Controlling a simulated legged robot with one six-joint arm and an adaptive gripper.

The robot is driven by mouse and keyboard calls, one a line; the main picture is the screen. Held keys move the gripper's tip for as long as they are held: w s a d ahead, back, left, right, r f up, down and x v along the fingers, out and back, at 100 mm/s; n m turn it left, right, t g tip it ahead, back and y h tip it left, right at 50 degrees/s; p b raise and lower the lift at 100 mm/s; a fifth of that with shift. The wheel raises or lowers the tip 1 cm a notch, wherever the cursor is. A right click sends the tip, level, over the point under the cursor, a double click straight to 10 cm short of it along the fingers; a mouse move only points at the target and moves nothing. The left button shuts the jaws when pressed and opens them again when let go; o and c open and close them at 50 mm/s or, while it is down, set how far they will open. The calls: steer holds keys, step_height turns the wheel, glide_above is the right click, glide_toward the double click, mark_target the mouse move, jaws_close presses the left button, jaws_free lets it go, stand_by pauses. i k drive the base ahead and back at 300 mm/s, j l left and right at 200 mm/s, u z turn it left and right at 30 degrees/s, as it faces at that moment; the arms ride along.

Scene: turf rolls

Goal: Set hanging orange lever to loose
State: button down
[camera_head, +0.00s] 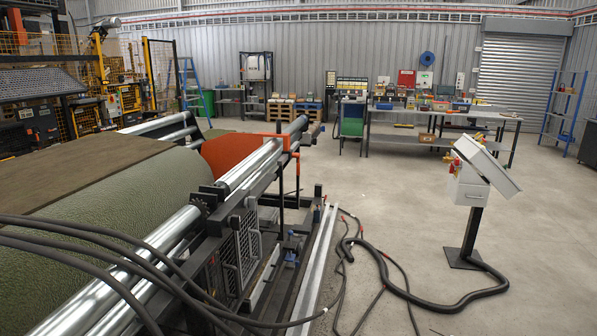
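A thin orange bar (262,135) with a short end piece hanging down sits at the far end of the roller machine, near picture center. It may be the orange lever, but it is too small to tell its setting.
The roller machine with green turf (130,210) fills the left. Black hoses (100,245) cross its front and trail onto the floor. A white control box (480,172) stands on a post at right. Concrete floor (390,195) between is mostly open. Workbenches (440,115) line the back.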

mark_target(296, 155)
steer(key=i+l+u, duration=0.15)
steer(key=i+l, duration=0.35)
steer(key=i, duration=0.2)
steer(key=i+l+u, duration=0.1)
steer(key=i+l, duration=0.45)
steer(key=i, duration=0.15)
steer(key=i+l+u, duration=0.15)
steer(key=i+l, duration=0.5)
steer(key=i+l+u, duration=0.15)
steer(key=i+l, duration=0.45)
steer(key=i+l+u, duration=0.1)
steer(key=i+l, duration=0.5)
steer(key=l, duration=0.25)
